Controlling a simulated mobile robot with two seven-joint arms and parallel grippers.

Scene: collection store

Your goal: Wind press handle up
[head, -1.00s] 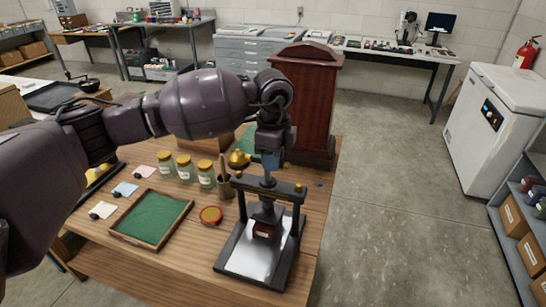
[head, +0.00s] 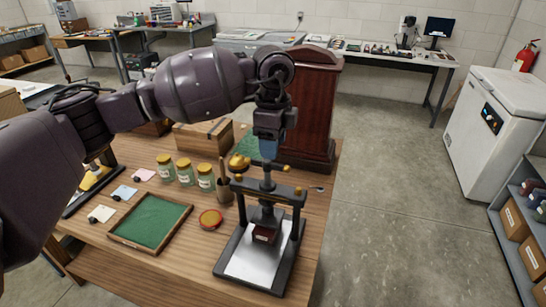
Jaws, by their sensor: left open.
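The black press (head: 237,258) stands at the front right of the wooden table, with a pale base plate and a screw column. Its handle (head: 283,168) is a dark bar with brass-coloured ends across the top of the screw. A small dark red block (head: 264,235) sits under the press's pressing plate. My left gripper (head: 268,158) points down just above the screw and handle, open. The gap between its fingertips and the handle is too small to judge. My right gripper is not in view.
A green-lined tray (head: 113,236), a round red-rimmed dish (head: 210,219) and several jars (head: 185,172) stand left of the press. A tall dark red wooden case (head: 308,105) stands close behind it. A wooden box (head: 196,136) lies at the back.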

